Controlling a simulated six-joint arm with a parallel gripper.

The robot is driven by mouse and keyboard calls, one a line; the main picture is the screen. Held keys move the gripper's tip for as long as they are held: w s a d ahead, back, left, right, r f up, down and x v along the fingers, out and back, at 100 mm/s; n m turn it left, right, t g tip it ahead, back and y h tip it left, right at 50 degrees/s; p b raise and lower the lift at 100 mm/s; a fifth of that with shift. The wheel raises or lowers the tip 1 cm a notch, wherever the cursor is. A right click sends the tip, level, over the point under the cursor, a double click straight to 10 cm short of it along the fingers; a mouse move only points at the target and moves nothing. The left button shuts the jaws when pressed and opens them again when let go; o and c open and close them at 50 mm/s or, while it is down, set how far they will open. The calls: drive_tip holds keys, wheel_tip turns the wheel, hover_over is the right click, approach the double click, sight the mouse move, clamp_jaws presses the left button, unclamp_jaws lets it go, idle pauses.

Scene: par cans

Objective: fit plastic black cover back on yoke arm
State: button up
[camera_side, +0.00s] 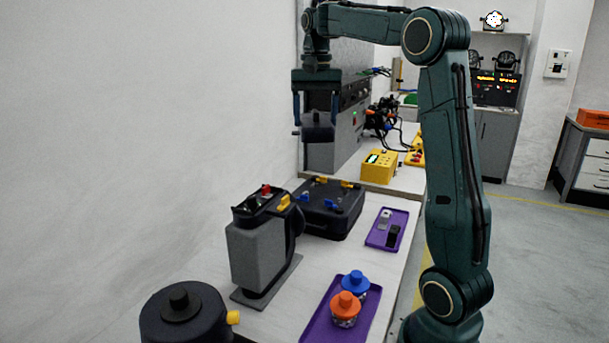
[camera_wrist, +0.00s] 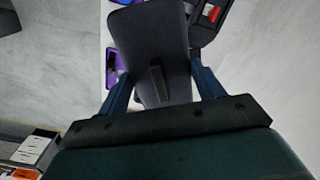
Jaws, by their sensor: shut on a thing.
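My gripper (camera_side: 318,113) is high above the bench, its blue fingers shut on the black cover (camera_side: 318,131). In the wrist view the cover (camera_wrist: 150,40) is a dark, long plate with a raised ridge, between the fingers (camera_wrist: 160,84). The yoke arm (camera_side: 257,250) stands upright on a flat base, grey-sided and black, below and left of the gripper. Its top is open and shows red and pale parts inside, with a yellow knob at the side.
A black case (camera_side: 330,210) with blue and yellow latches sits behind the yoke arm. A purple tray (camera_side: 375,237) holds small blocks; a nearer tray (camera_side: 320,318) holds blue- and orange-topped containers. A round black unit (camera_side: 182,320) stands in front. A wall runs along the left.

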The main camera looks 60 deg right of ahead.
drive_tip(key=n, duration=0.2)
drive_tip(key=w+a+n, duration=0.1)
drive_tip(key=n, duration=0.1)
drive_tip(key=shift+w+a, duration=0.15)
drive_tip(key=shift+w, duration=0.15)
drive_tip(key=n, duration=0.2)
drive_tip(key=w+a+n, duration=0.1)
drive_tip(key=shift+w+a+n, duration=0.15)
drive_tip(key=shift+n, duration=0.25)
drive_tip(key=w+a+n, duration=0.3)
drive_tip(key=a+n, duration=0.1)
drive_tip(key=n, duration=0.7)
drive_tip(key=w+a+n, duration=0.4)
drive_tip(key=a+n, duration=0.1)
drive_tip(key=n, duration=0.7)
drive_tip(key=shift+m, duration=0.3)
drive_tip(key=shift+s+d+f, duration=0.15)
drive_tip(key=shift+f, duration=2.4)
drive_tip(key=shift+f, duration=0.25)
drive_tip(key=shift+f, duration=3.05)
drive_tip(key=shift+f, duration=1.45)
